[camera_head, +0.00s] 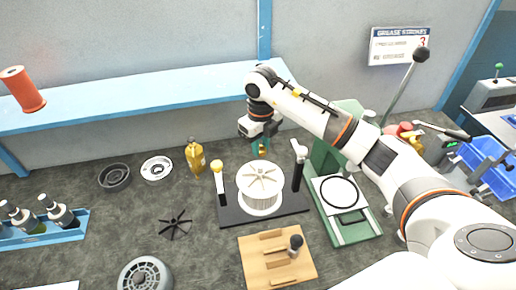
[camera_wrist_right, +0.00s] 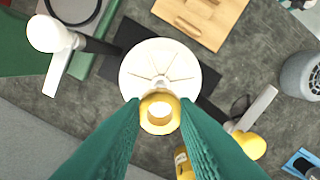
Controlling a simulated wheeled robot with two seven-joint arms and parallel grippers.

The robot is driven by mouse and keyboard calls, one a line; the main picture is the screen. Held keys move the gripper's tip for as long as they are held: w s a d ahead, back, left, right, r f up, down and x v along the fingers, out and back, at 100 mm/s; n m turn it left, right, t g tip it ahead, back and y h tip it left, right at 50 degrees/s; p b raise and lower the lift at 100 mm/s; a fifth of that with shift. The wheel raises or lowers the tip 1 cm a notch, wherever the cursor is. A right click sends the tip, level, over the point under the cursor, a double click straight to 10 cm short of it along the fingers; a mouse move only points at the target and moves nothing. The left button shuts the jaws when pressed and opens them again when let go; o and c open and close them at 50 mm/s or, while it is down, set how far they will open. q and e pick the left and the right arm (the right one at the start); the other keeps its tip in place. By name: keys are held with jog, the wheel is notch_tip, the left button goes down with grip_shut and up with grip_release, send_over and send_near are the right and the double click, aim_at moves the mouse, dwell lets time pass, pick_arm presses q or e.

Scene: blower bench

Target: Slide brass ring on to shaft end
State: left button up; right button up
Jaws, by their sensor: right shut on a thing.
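My right gripper (camera_head: 262,148) comes down from above, behind the white drum. Its green fingers are shut on the brass ring (camera_wrist_right: 160,112), which shows as a short yellow ring with a pale hole in the right wrist view. The white drum (camera_head: 260,199) stands upright on a black base plate (camera_head: 232,214) and has thin spokes on its top. In the right wrist view the drum (camera_wrist_right: 150,60) lies below and beyond the ring, and the ring overlaps its near edge. The ring appears apart from the drum. My left gripper is not in view.
A yellow-topped post (camera_head: 219,180) and a white-headed post (camera_head: 299,155) flank the drum. A green press (camera_head: 351,231) stands right.

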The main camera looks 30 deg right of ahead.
aim_at(261, 167)
jog(key=shift+f+b, duration=2.05)
jog(key=shift+f, duration=0.45)
jog(key=shift+f+b, duration=1.2)
jog(key=shift+f, duration=0.35)
jog(key=o, duration=1.1)
notch_tip(261, 167, up, 12)
jog(key=shift+b, duration=1)
jog(key=shift+s, duration=0.1)
